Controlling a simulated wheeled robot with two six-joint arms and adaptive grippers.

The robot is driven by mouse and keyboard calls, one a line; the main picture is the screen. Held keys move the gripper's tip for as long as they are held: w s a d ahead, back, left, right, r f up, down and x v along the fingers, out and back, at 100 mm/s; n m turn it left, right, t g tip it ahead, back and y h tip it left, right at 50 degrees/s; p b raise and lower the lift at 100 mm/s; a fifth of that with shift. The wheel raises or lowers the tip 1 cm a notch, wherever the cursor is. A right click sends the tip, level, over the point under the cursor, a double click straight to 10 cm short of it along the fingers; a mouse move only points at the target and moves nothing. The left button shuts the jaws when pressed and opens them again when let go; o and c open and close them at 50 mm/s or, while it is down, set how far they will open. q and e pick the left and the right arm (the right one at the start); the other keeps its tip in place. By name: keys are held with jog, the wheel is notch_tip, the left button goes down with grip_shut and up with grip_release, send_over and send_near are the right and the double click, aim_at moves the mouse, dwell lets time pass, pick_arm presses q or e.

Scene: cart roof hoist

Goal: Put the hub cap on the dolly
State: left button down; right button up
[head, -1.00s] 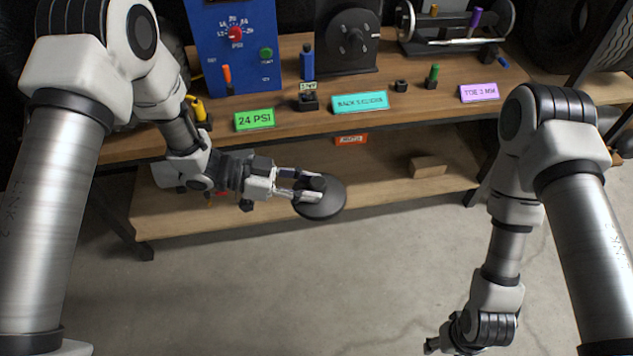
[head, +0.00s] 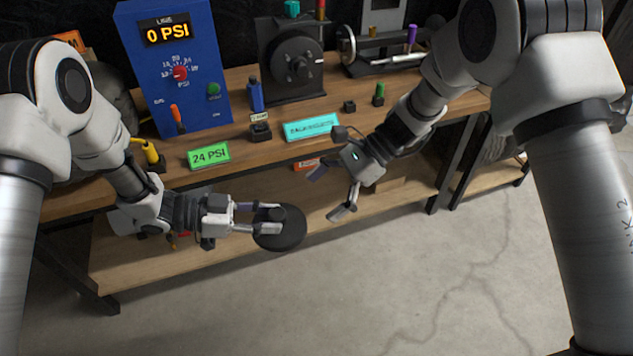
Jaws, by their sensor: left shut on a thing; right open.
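The hub cap is a dark round disc (head: 284,238) with a raised knob in its middle. My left gripper (head: 268,220) is shut on it by the knob and holds it in front of the bench, over the lower shelf's front edge. My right gripper (head: 331,194) is open and empty, just right of and above the hub cap in the picture, its fingers pointing down-left and apart from the cap. No dolly can be made out in this view.
A wooden bench (head: 245,88) carries a blue pressure panel (head: 205,95), a black wheel device (head: 292,60), a green sign (head: 208,156) and a cyan sign (head: 312,127). A lower shelf (head: 150,255) runs beneath. The concrete floor (head: 430,270) in front is clear.

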aim_at(270, 221)
jog(key=shift+y, duration=0.4)
jog(key=x, duration=0.3)
jog(key=a+r+x, duration=0.1)
jog(key=x, duration=0.3)
jog(key=r+x, duration=0.1)
jog(key=x, duration=0.3)
jog(key=shift+w+a+f, duration=0.1)
jog(key=shift+w+a, duration=0.1)
jog(key=shift+a, duration=0.3)
jog(key=c, duration=1.2)
pick_arm(q)
jog(key=c, duration=0.7)
grip_release()
jog(key=shift+w+r, duration=0.1)
pick_arm(e)
jog(key=shift+s, duration=0.1)
jog(key=shift+c, duration=0.7)
